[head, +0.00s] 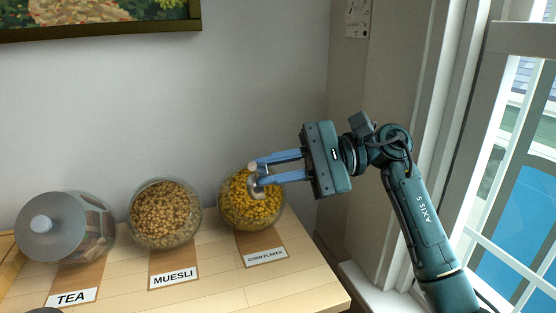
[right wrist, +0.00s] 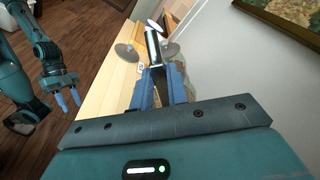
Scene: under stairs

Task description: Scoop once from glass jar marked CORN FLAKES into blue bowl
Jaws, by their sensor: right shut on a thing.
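The glass jar of corn flakes (head: 238,212) stands at the right end of the wooden counter, open and full of yellow flakes, behind its CORN FLAKES label (head: 266,257). My right gripper (head: 254,180) is at the jar's mouth, shut on a metal scoop (head: 258,192). The scoop's shiny handle (right wrist: 153,48) shows between the fingers in the right wrist view. The scoop's bowl is mostly hidden, so I cannot tell whether it holds flakes. My left gripper (right wrist: 68,100) shows in the right wrist view, open and empty, away from the counter. The blue bowl is not in view.
An open muesli jar (head: 165,215) stands left of the corn flakes. A tea jar (head: 98,228) with a grey lid is further left. A wall is behind; a window (head: 525,190) is at right.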

